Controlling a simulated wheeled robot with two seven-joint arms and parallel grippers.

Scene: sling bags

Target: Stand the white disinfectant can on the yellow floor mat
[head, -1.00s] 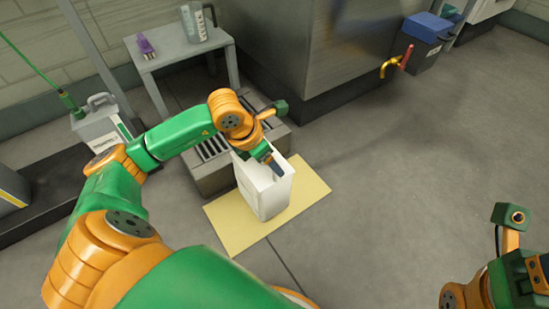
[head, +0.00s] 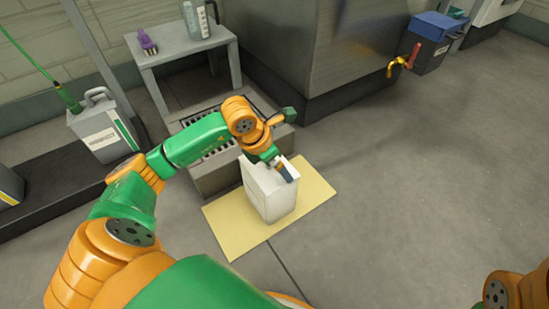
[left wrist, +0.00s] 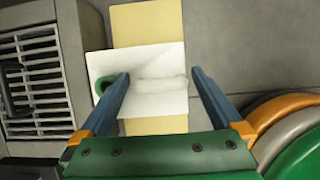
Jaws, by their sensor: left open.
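The white disinfectant can (head: 268,198) stands upright on the yellow floor mat (head: 232,232), near the mat's middle. My left gripper (head: 284,170) is at the can's top. In the left wrist view, the open fingers of my left gripper (left wrist: 160,78) are on either side of the white handle on the can's top (left wrist: 145,58), with gaps between handle and fingers. A green cap (left wrist: 99,83) shows beside the left finger. The yellow mat (left wrist: 147,22) shows beyond and below the can. My right gripper is out of view; only part of my right arm shows at bottom right.
A grated grey block (head: 215,178) stands close behind the mat. A small grey table (head: 180,48) holds a jug (head: 196,22) and a purple item (head: 147,42). A white-green canister (head: 103,130) stands at left. The floor at right is clear.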

